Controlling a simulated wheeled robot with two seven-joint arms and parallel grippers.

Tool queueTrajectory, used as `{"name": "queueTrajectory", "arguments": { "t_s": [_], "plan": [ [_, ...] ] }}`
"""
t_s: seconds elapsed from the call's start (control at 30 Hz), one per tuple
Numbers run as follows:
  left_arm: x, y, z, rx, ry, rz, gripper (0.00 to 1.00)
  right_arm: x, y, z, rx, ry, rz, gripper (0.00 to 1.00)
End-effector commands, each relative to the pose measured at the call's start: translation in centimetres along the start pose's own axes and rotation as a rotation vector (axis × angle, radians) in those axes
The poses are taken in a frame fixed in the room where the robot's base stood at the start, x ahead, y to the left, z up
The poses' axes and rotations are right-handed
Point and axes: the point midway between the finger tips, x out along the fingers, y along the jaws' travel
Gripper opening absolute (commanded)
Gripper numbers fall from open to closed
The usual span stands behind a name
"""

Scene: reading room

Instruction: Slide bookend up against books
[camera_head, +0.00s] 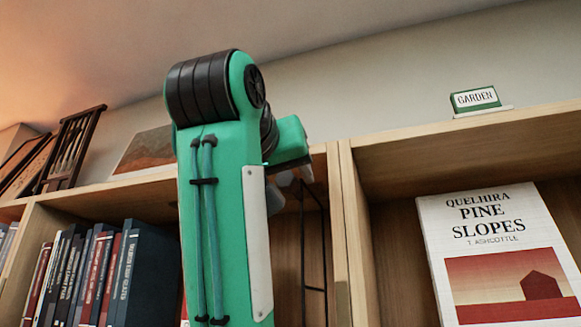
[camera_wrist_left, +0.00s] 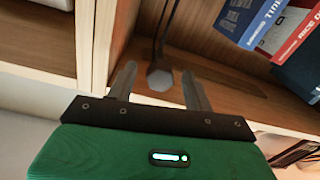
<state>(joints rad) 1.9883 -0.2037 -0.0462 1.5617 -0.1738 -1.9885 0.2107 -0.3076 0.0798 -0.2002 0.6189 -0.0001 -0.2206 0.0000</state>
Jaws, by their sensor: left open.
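The bookend (camera_head: 303,250) is a thin dark wire frame standing in the left shelf bay, partly hidden behind my left arm. In the left wrist view the bookend shows a dark stem and a grey hexagonal knob (camera_wrist_left: 160,79). The row of books (camera_head: 100,272) stands to the left in the same bay; some books (camera_wrist_left: 268,28) show at the upper right of the wrist view. My left gripper (camera_head: 293,178) is at the bay's upper front. Its open fingers (camera_wrist_left: 159,72) appear on either side of the knob; contact cannot be told. My right gripper is out of view.
A wooden upright (camera_head: 343,230) divides the bays close to my left gripper. The right bay holds a large "Pine Slopes" book (camera_head: 497,255). A green "Garden" sign (camera_head: 475,98) and a dark wooden rack (camera_head: 70,148) stand on the shelf top.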

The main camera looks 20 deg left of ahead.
Motion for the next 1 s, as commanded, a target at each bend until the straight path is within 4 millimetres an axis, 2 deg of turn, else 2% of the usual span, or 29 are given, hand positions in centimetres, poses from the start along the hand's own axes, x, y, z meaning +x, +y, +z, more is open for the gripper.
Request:
{"name": "queueTrajectory", "arguments": {
  "t_s": [0.03,0.1,0.3,0.67,0.9,0.93,1.0],
  "plan": [
    [0.4,0.1,-0.4,0.000,-0.001,0.000,0.52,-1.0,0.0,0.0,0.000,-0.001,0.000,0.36],
    [0.9,0.1,-0.4,0.000,-0.001,0.000,0.52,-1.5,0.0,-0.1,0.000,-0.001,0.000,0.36],
    [3.1,0.0,-0.1,0.000,0.000,0.000,0.52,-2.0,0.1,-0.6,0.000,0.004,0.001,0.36],
    [3.5,0.0,0.0,-0.001,0.001,0.000,0.52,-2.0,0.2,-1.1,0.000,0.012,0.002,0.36],
    [3.5,0.0,0.0,-0.001,0.001,0.000,0.05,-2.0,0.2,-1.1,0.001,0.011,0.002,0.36],
    [3.5,0.0,0.0,-0.001,0.001,0.000,0.00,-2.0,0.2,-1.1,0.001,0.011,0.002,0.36],
    [3.5,0.0,0.0,-0.001,0.001,0.000,0.00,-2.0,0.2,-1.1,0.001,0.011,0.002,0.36]
  ]
}}
